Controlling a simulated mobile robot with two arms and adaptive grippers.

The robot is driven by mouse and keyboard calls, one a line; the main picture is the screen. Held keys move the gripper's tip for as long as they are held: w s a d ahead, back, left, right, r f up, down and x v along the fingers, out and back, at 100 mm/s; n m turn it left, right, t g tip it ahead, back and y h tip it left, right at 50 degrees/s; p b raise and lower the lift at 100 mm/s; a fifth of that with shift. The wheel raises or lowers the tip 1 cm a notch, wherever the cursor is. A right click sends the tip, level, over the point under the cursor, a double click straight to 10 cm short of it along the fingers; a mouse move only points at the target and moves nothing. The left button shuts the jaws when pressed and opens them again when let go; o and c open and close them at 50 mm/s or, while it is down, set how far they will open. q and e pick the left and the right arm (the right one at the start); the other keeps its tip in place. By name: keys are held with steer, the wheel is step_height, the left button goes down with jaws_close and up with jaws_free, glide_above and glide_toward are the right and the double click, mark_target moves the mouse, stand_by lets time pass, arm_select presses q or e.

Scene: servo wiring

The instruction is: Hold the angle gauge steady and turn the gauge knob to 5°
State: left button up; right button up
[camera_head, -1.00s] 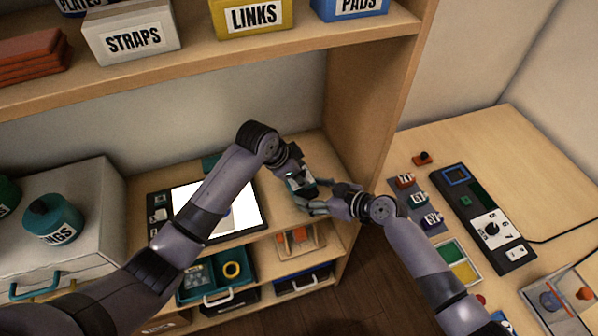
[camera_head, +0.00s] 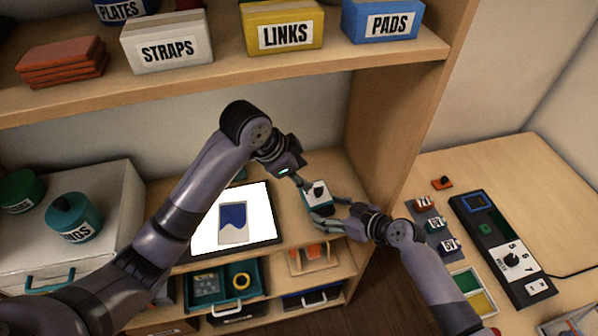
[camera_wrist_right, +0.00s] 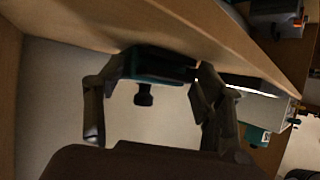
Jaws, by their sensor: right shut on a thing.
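The angle gauge (camera_head: 316,192) is a small teal block with a white face and a dark knob (camera_head: 318,188), held over the lower shelf top. My right gripper (camera_head: 324,215) is shut on the gauge from its lower side. In the right wrist view the gauge's teal body (camera_wrist_right: 150,68) sits between the fingers, and a dark knob (camera_wrist_right: 144,95) sticks out from it. My left gripper (camera_head: 299,181) is up and left of the gauge, with its fingertips close to the gauge's left edge. I cannot tell whether they touch it or how wide they are. The gauge's scale is too small to read.
A tablet (camera_head: 262,250) with a blue wave picture lies left of the grippers. A shelf with labelled bins, such as LINKS (camera_head: 283,28), hangs above. A wooden side panel (camera_head: 385,130) stands just right of the gauge. A desk with a control panel (camera_head: 505,250) is farther right.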

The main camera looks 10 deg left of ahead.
steer(key=o, duration=0.9)
steer(key=shift+o, duration=0.2)
